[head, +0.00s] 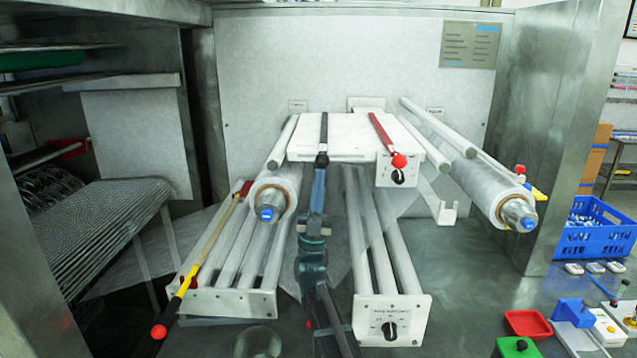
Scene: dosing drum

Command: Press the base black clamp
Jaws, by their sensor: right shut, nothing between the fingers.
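The black clamp (324,128) is a thin dark bar lying lengthwise on the white raised plate (350,135) in the middle of the machine. My right gripper (320,168) is shut and empty. It reaches up from the bottom centre, and its tips overlap the near end of the black clamp at the plate's front edge. I cannot tell whether they touch. The clamp's near end is partly hidden by the gripper. A red clamp (382,132) with a red knob lies on the right of the same plate. My left gripper is not in view.
Film rolls stand left (274,190) and right (480,180) of the plate. A yellow-and-black lever (205,250) with a red ball slants at left. A white roller base with a black dial (390,330) is right of my arm. A blue crate (600,240) sits far right.

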